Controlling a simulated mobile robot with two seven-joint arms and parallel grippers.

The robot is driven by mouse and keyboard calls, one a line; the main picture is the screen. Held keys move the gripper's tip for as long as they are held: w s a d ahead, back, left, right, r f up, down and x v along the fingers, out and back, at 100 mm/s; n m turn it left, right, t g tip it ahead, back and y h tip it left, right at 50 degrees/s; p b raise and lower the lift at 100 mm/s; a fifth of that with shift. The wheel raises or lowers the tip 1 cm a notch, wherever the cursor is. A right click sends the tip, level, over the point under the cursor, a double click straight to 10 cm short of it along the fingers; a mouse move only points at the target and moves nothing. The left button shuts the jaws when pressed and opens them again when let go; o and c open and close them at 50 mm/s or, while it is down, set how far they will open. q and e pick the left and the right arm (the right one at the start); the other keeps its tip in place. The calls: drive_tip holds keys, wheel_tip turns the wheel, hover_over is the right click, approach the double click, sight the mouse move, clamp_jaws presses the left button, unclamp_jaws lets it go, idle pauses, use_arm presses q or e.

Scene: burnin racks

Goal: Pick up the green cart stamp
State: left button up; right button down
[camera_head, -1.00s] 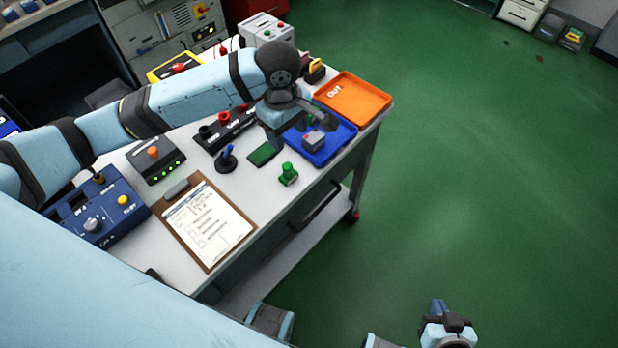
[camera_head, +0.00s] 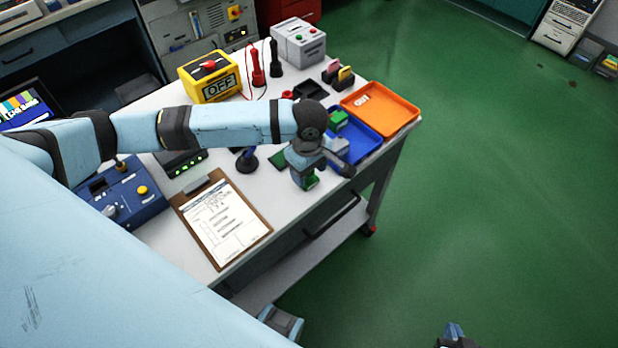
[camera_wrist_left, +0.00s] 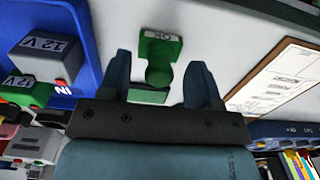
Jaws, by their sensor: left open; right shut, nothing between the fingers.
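The green stamp (camera_head: 311,182) stands near the front edge of the white cart top, mostly hidden under my left gripper (camera_head: 306,183) in the head view. In the left wrist view the green stamp (camera_wrist_left: 160,50), with a pale label on one end, shows between the two fingers of my left gripper (camera_wrist_left: 160,66). The fingers are open, with gaps on both sides. A green pad (camera_head: 278,158) lies beside the stamp, partly hidden by the arm. My right gripper (camera_head: 454,334) is shut and empty, partly cut off at the bottom edge, over the floor.
A blue tray (camera_head: 368,147) with grey and green blocks sits right of the stamp, an orange tray (camera_head: 385,108) beyond it. A dark blue stamp (camera_head: 247,162) and a clipboard (camera_head: 222,222) lie to the left. A yellow box (camera_head: 210,78) stands at the back.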

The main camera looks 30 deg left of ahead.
use_arm(q)
drive_tip(key=shift+f, duration=0.75)
drive_tip(key=c, duration=1)
drive_tip(key=shift+c, duration=0.2)
drive_tip(key=shift+r, duration=0.1)
wheel_tip(320, 180, up, 20)
drive_tip(key=p, duration=0.2)
